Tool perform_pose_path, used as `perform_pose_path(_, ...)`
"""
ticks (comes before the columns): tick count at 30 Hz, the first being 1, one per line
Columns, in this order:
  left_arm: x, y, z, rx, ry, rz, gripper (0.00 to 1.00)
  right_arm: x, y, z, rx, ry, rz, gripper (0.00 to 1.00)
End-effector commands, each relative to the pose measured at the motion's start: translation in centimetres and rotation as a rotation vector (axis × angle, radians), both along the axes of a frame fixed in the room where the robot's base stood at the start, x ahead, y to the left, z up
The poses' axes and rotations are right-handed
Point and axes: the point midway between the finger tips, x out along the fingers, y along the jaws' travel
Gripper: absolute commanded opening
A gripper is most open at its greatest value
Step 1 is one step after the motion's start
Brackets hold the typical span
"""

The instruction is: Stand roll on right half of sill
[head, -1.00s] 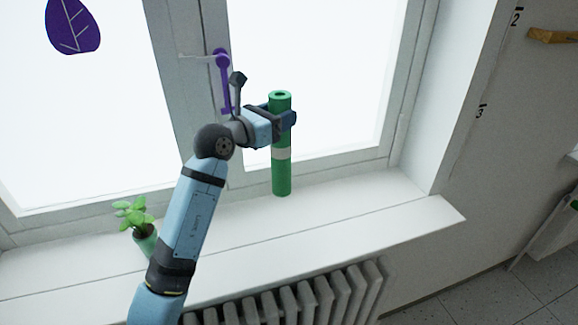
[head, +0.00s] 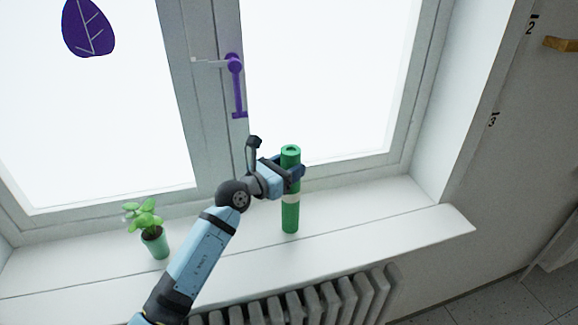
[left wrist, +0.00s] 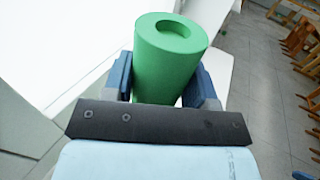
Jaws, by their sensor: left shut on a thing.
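A green roll (head: 290,215) with a pale band stands upright on or just above the white window sill (head: 385,215), right of the window's middle post. I cannot tell for sure whether its bottom end touches the sill. My left gripper (head: 287,174) is shut around its upper part. In the left wrist view the roll's hollow top end (left wrist: 172,40) sticks up between the two blue fingers (left wrist: 165,85). My right gripper is not in view.
A potted plant (head: 155,240) stands on the sill at the left, near my left forearm. A purple window handle (head: 236,90) hangs above the gripper. A radiator (head: 330,300) is below the sill. The sill's right end is clear.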

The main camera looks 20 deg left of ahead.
Motion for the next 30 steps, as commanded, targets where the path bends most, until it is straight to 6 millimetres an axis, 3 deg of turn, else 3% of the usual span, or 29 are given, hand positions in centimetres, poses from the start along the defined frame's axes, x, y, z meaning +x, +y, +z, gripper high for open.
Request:
perform_pose_path(5,0.0,0.0,-0.3,-0.001,0.000,0.000,0.07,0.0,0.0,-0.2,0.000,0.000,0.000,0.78)
perform_pose_path(6,0.0,0.0,-0.3,-0.001,0.000,0.000,0.61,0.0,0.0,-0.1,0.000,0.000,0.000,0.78)
perform_pose_path(9,0.0,0.0,-0.2,-0.001,0.000,0.000,0.78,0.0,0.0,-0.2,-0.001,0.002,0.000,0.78)
perform_pose_path(20,-0.4,0.3,0.0,0.000,-0.001,0.001,0.78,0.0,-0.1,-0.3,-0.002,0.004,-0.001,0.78)
perform_pose_path(30,-6.4,3.6,-0.3,0.001,0.000,0.001,0.78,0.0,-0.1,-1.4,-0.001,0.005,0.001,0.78)
